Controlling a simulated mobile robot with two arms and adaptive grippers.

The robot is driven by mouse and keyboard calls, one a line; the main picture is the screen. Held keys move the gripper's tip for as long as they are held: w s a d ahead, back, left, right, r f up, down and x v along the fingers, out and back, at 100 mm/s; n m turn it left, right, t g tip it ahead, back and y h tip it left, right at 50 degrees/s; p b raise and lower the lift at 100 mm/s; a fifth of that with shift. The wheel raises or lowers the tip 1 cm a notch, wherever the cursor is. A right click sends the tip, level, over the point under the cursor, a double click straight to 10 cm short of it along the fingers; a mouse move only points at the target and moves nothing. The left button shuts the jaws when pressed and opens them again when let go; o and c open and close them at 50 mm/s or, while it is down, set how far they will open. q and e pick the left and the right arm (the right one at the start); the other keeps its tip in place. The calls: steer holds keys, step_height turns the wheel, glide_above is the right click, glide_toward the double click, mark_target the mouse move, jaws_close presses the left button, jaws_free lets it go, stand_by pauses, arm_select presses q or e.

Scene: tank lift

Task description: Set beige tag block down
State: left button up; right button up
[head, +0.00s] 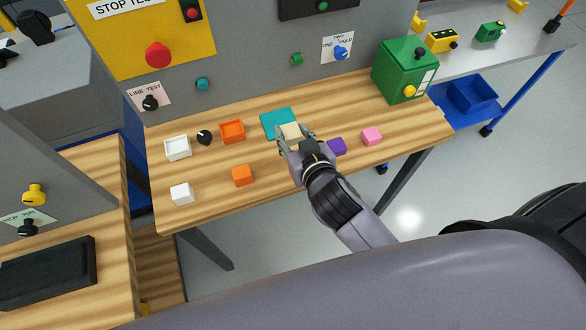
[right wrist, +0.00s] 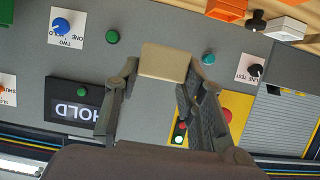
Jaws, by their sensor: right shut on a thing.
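The beige tag block (head: 291,131) is in the fingers of my right gripper (head: 294,143), over the workbench and by the near edge of a teal square (head: 277,120). In the right wrist view the block (right wrist: 163,62) sits between the fingertips of the right gripper (right wrist: 160,75), which is shut on it. The gripper hides part of the block in the head view. I cannot tell how high the block is above the bench or whether it touches the teal square. My left gripper is not in view.
On the wooden bench (head: 290,185) are a white tray (head: 178,153), an orange tray (head: 232,132), a black knob (head: 204,137), a white block (head: 181,194), an orange block (head: 242,175), a purple block (head: 337,146) and a pink block (head: 371,136). A green box (head: 404,70) stands at right.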

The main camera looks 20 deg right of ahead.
step_height(320, 180, down, 9)
steer(key=shift+s+a+f+b, duration=0.15)
steer(key=shift+f+b, duration=0.05)
steer(key=shift+b, duration=0.15)
steer(key=shift+f, duration=0.3)
step_height(320, 180, down, 4)
steer(key=shift+r+b, duration=0.15)
steer(key=shift+b, duration=0.2)
steer(key=o, duration=1.2)
steer(key=shift+f, duration=0.2)
steer(key=shift+c, duration=0.2)
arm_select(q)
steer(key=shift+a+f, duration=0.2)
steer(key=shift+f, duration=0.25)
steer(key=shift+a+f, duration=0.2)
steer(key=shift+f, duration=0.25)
arm_select(e)
steer(key=shift+r, duration=0.1)
